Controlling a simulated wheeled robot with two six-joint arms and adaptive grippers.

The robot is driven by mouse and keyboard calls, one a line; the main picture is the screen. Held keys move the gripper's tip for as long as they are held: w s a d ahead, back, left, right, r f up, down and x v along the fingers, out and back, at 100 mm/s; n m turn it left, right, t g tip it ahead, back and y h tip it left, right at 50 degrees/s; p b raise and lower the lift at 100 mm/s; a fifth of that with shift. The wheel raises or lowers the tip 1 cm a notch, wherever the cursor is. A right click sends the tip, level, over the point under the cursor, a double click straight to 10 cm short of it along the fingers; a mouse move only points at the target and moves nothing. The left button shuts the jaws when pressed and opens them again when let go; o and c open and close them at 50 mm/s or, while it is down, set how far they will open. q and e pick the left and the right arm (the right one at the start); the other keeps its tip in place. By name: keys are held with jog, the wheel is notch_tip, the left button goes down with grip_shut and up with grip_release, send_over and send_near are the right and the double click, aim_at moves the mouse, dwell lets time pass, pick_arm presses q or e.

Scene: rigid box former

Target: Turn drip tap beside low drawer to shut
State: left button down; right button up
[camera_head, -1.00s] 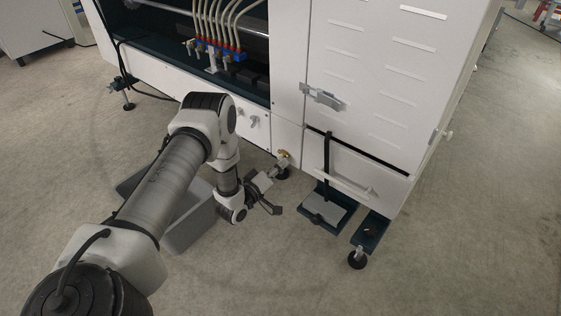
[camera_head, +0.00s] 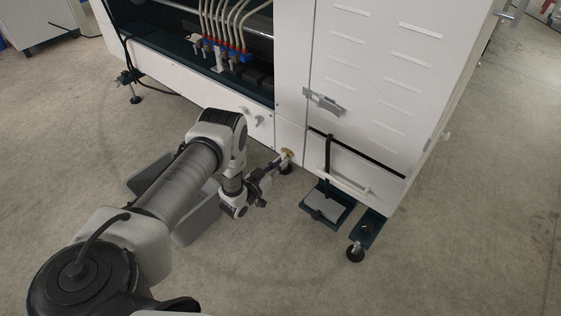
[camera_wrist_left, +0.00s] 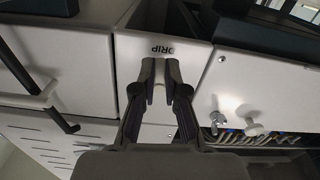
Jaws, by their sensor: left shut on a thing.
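The drip tap (camera_head: 286,154) is a small brass-coloured fitting low on the white machine's front, left of the low drawer (camera_head: 355,170). My left gripper (camera_head: 280,163) reaches it from the front left, with its fingers shut on the tap. In the left wrist view the gripper's fingertips (camera_wrist_left: 160,72) are close together just below a panel marked "DRIP" (camera_wrist_left: 160,48). The fingers hide the tap's handle there, so its angle cannot be told. The low drawer's handle (camera_head: 343,184) is a white bar. My right gripper is not in view.
Knobs (camera_wrist_left: 252,120) show on the panel in the wrist view. The front floor is clear.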

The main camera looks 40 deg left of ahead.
pick_arm(q)
jog(key=shift+a+m, duration=0.1)
jog(key=shift+m, duration=0.5)
jog(key=shift+p, duration=0.3)
jog(key=c, duration=1.2)
grip_release()
jog(key=s, duration=0.8)
jog(key=s+a, duration=0.1)
jog(key=s, duration=0.3)
